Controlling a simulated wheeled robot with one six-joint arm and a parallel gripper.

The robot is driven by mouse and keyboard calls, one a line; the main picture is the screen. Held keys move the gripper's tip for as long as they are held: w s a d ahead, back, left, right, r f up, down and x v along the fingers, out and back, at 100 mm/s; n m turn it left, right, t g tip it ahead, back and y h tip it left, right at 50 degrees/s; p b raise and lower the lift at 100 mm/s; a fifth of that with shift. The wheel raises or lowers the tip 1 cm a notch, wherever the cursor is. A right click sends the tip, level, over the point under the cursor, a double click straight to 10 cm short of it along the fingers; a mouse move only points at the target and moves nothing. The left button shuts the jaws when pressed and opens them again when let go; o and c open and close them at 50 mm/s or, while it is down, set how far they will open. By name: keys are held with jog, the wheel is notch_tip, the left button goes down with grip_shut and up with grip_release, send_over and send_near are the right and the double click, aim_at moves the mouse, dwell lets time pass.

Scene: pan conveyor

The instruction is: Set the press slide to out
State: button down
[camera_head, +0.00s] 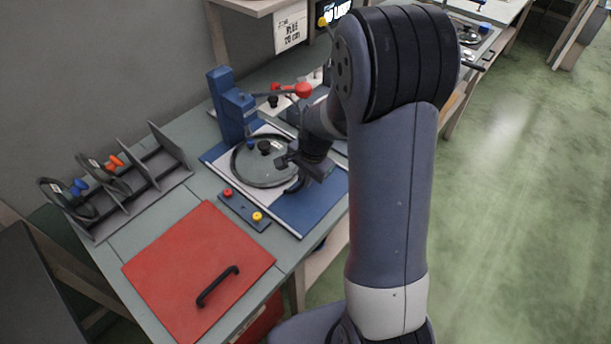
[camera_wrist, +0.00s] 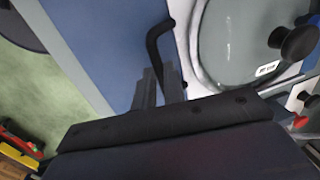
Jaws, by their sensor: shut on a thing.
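The press has a blue column (camera_head: 233,108) at the back and a blue bed (camera_head: 312,207) at the front. Its pale slide plate (camera_head: 222,160) carries a round glass lid (camera_head: 262,170) with a black knob; the lid also shows in the wrist view (camera_wrist: 240,45). The lid lies in front of the column. My gripper (camera_head: 296,163) is low at the right side of the plate. In the wrist view my gripper (camera_wrist: 160,88) is shut on a black bent handle (camera_wrist: 153,42) beside the plate's edge. The fingers hide the handle's lower part.
A button strip (camera_head: 243,208) with red and yellow buttons lies before the press. A red panel (camera_head: 200,265) with a black handle is at the front. A grey rack (camera_head: 150,185) with lids stands left. A red-knobbed lever (camera_head: 303,90) is close behind my gripper. Open floor lies right.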

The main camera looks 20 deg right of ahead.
jog(key=s+d, duration=0.2)
jog(key=s+d+b, duration=0.1)
jog(key=s, duration=0.2)
jog(key=s+d, duration=0.2)
jog(key=s, duration=0.1)
jog(key=shift+s+d+b, duration=0.25)
jog(key=shift+d+b, duration=0.05)
jog(key=shift+b, duration=0.1)
jog(key=c, duration=1.6)
grip_release()
jog(key=shift+s+d, duration=0.15)
jog(key=shift+o, duration=0.6)
jog(key=shift+r, duration=0.5)
notch_tip(320, 180, up, 10)
jog(key=s+d, duration=0.1)
jog(key=shift+s+f+p, duration=0.15)
jog(key=shift+s+p, duration=0.15)
jog(key=shift+p, duration=0.1)
jog(key=shift+f, duration=0.15)
